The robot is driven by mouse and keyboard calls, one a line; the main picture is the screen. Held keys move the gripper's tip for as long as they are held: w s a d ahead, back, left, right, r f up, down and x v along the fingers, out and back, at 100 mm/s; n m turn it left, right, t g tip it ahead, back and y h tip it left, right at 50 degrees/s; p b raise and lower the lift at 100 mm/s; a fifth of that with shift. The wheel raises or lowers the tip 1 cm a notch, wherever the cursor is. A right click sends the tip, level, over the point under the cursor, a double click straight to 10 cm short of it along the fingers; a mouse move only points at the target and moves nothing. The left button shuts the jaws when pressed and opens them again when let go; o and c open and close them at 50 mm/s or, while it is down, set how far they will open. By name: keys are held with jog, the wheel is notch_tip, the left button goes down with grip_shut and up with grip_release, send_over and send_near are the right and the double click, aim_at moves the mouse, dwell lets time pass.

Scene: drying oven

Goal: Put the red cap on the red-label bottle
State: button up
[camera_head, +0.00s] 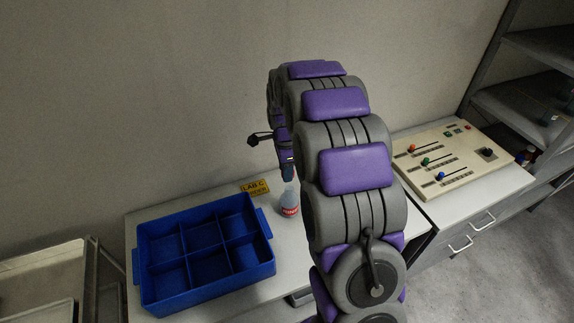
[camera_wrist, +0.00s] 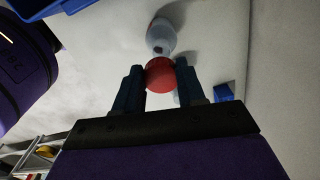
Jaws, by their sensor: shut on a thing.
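The red cap (camera_wrist: 160,74) is round and sits between the two fingers of my gripper (camera_wrist: 160,84) in the wrist view, with a finger against each side. My gripper (camera_head: 288,172) shows above the bottle in the head view, where the cap cannot be made out. The red-label bottle (camera_head: 289,203) stands upright on the white bench, pale with a red label, a little below my gripper. Its top (camera_wrist: 161,36) shows just beyond the cap in the wrist view. The cap appears apart from the bottle, though the exact gap is hard to tell.
A blue divided bin (camera_head: 205,250) stands left of the bottle, with a yellow LAB C sign (camera_head: 255,186) behind it. A control panel (camera_head: 455,160) with coloured knobs is at the right, beside shelving. My arm hides the middle of the bench. The wall is close behind.

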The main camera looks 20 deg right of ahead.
aim_at(288, 189)
jog(key=shift+d+m, duration=0.45)
jog(key=shift+m, duration=0.15)
jog(key=shift+a+f+b, duration=0.2)
jog(key=shift+f+b, duration=0.15)
jog(key=shift+f, duration=0.35)
notch_tip(288, 189, down, 2)
jog(key=shift+f+b, duration=0.15)
jog(key=shift+b, duration=0.3)
jog(key=shift+d+f, duration=0.1)
jog(key=shift+f, duration=1.15)
jog(key=shift+r+p, duration=0.1)
jog(key=shift+p, duration=0.2)
jog(key=shift+f+p, duration=0.2)
jog(key=shift+p, duration=0.1)
dwell(0.8)
jog(key=o, duration=1.6)
jog(key=shift+c, duration=0.2)
